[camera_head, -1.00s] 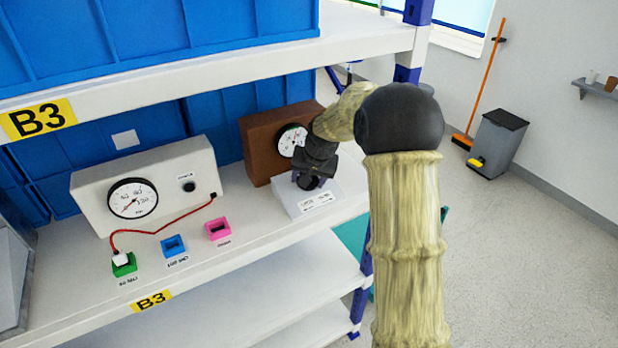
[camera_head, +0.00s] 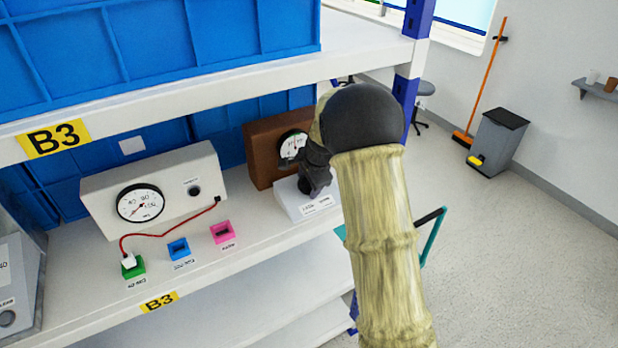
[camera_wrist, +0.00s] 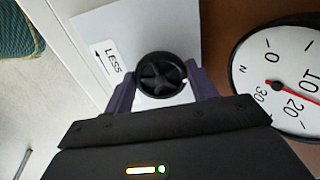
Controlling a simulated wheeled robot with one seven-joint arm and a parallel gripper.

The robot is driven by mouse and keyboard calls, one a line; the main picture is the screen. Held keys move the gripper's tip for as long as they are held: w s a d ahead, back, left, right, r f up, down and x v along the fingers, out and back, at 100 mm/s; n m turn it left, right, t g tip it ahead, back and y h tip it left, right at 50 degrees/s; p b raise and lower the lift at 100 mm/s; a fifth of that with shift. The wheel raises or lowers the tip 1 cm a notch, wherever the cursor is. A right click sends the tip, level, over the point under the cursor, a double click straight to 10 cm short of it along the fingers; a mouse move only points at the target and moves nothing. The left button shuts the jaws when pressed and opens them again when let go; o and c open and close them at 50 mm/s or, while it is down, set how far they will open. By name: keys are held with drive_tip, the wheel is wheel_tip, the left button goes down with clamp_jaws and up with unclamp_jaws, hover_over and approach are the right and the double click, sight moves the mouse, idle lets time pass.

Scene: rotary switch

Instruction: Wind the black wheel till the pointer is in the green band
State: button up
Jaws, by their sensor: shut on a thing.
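The black wheel (camera_wrist: 160,76) is a small spoked knob on a white box (camera_head: 293,206). In the wrist view my gripper (camera_wrist: 161,80) has its two purple fingers on either side of the wheel, shut on it. A label with an arrow and "LESS" lies beside the wheel. The round dial (camera_wrist: 290,85) on a brown panel (camera_head: 262,150) has a red pointer (camera_wrist: 295,95), which lies near the 20 mark and toward the right edge. The dial is cut off in the wrist view and partly hidden by my arm in the head view. I cannot make out the green band.
A white box with another gauge (camera_head: 140,203) stands to the left. A red cable runs from it to a green socket (camera_head: 134,268), next to a blue socket (camera_head: 178,249) and a pink socket (camera_head: 222,232). Blue bins (camera_head: 60,205) stand behind, and a shelf edge (camera_head: 200,95) runs above.

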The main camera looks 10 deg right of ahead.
drive_tip(key=shift+w+r+m+p, duration=0.1)
drive_tip(key=shift+m+p, duration=0.7)
drive_tip(key=shift+m, duration=0.6)
drive_tip(key=o, duration=1)
drive_tip(key=b+v, duration=0.1)
drive_tip(key=v, duration=0.6)
drive_tip(key=shift+r+b, duration=0.2)
drive_tip(key=shift+b, duration=0.1)
